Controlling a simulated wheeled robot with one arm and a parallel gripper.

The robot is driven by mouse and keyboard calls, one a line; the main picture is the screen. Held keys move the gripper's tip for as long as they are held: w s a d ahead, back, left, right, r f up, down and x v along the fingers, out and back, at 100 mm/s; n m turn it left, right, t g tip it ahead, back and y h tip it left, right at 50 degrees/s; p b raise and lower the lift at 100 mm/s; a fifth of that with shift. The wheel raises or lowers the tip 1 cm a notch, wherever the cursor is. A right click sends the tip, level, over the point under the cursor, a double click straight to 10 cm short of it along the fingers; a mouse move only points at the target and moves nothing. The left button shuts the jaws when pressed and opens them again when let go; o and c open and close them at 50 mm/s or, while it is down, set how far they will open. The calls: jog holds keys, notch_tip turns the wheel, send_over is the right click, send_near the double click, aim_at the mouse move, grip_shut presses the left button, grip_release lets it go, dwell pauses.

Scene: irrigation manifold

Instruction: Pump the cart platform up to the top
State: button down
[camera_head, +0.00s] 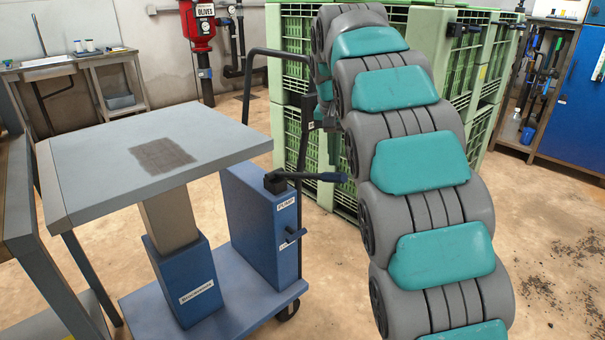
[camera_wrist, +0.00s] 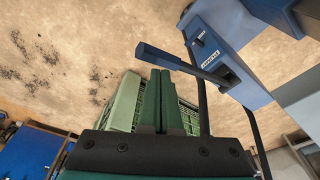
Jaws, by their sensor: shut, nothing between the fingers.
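The cart platform (camera_head: 100,150) is a grey top with a dark patch. It stands on a beige inner post (camera_head: 168,218) that shows above a blue sleeve (camera_head: 190,285). The blue pump box (camera_head: 262,220), labelled PUMP, carries a dark pump lever (camera_head: 312,176) that sticks out to the right, about level. In the wrist view the lever (camera_wrist: 172,60) crosses just beyond my fingertips. My gripper (camera_wrist: 160,76) is shut and empty close to the lever's free end; I cannot tell whether they touch. In the head view my arm mostly hides my gripper.
Green crates (camera_head: 295,130) stand behind my arm. A bench (camera_head: 20,215) is close to the platform's left side. Open floor (camera_head: 560,240) lies at the right.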

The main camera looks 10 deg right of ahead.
notch_tip(320, 180, down, 12)
jog(key=b, duration=0.5)
notch_tip(320, 180, up, 12)
jog(key=p, duration=0.5)
jog(key=shift+f+p, duration=0.15)
jog(key=shift+p, duration=0.15)
jog(key=shift+r, duration=0.45)
jog(key=shift+r, duration=0.1)
notch_tip(320, 180, up, 5)
jog(key=shift+f, duration=0.1)
